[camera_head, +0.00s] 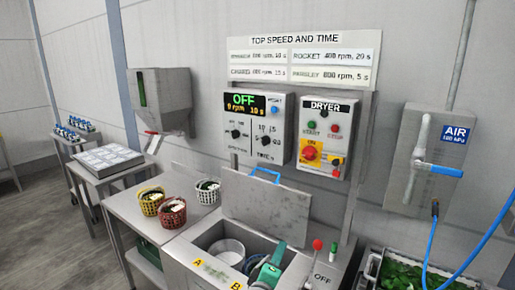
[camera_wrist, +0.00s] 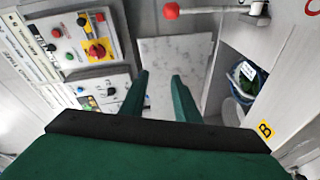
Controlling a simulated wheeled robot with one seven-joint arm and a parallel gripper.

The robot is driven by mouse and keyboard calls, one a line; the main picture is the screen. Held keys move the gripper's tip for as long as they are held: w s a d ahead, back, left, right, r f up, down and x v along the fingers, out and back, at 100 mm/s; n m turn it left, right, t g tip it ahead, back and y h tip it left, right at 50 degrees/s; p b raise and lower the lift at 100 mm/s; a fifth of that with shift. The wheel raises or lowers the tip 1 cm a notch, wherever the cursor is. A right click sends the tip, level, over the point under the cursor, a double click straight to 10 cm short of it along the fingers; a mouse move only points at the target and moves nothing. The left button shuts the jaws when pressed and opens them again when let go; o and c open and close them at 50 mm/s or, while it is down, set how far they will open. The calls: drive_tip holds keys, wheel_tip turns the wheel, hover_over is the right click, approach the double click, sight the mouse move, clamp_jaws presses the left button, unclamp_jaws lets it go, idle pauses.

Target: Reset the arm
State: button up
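My gripper (camera_wrist: 160,76) shows in the wrist view as two dark green fingers with a clear gap between them. It is open and nothing is between the fingers. Beyond the fingertips is the grey raised lid (camera_wrist: 172,65) of the machine. In the head view a teal form by the B label, over the machine's right opening, looks like part of my gripper (camera_head: 268,272). The lid (camera_head: 265,208) stands up against the wall there, with a blue handle (camera_head: 265,174). A blue basket (camera_wrist: 262,88) with greens and a white tag sits in the opening near the B label.
The red-knobbed lever (camera_head: 317,245) stands right of the opening, near the fingers in the wrist view (camera_wrist: 171,11). Control panels (camera_head: 325,138) hang above. Three baskets of greens, including a red one (camera_head: 172,213), stand on the left table. A crate (camera_head: 400,272) is at right.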

drive_tip(key=s+a+f+m+y, duration=0.2)
drive_tip(key=s+a+f, duration=0.2)
drive_tip(key=s+f, duration=0.75)
drive_tip(key=s+a+f+m+y, duration=0.2)
drive_tip(key=s+a+f+y, duration=0.1)
drive_tip(key=s+f, duration=0.8)
drive_tip(key=s+r+m, duration=0.2)
drive_tip(key=s+m, duration=0.1)
drive_tip(key=s, duration=1)
drive_tip(key=s+r+m, duration=0.1)
drive_tip(key=s+m, duration=0.2)
drive_tip(key=s, duration=1.1)
drive_tip(key=shift+d+r+m+g+y, duration=0.3)
drive_tip(key=shift+r+y, duration=0.1)
drive_tip(key=shift+s+d+r, duration=0.1)
drive_tip(key=shift+s+r, duration=0.05)
drive_tip(key=shift+s, duration=0.2)
drive_tip(key=shift+c, duration=0.6)
drive_tip(key=shift+s+r, duration=0.15)
drive_tip(key=shift+s, duration=0.05)
clamp_jaws()
